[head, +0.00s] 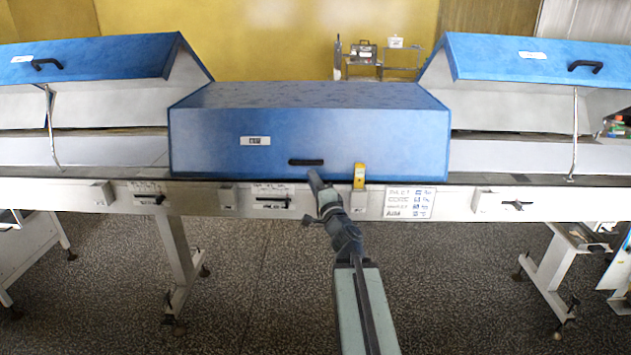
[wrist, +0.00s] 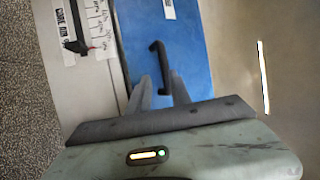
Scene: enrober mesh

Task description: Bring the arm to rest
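My arm reaches forward from the bottom of the head view to the front of the middle blue hood (head: 350,140). My gripper (head: 314,174) is just below the hood's black handle (head: 306,162). In the wrist view the two fingers of my gripper (wrist: 160,82) stand apart. The black handle (wrist: 159,62) shows ahead, its near end between the fingertips, against the blue hood face (wrist: 188,40). A gap shows beside the handle; whether a finger touches it I cannot tell. The middle hood is down.
The left hood (head: 100,60) and right hood (head: 540,60) are raised on struts. A white rail (head: 460,203) with latches and a yellow device (head: 360,176) runs below the hoods. Open speckled floor (head: 260,290) lies in front, between the legs.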

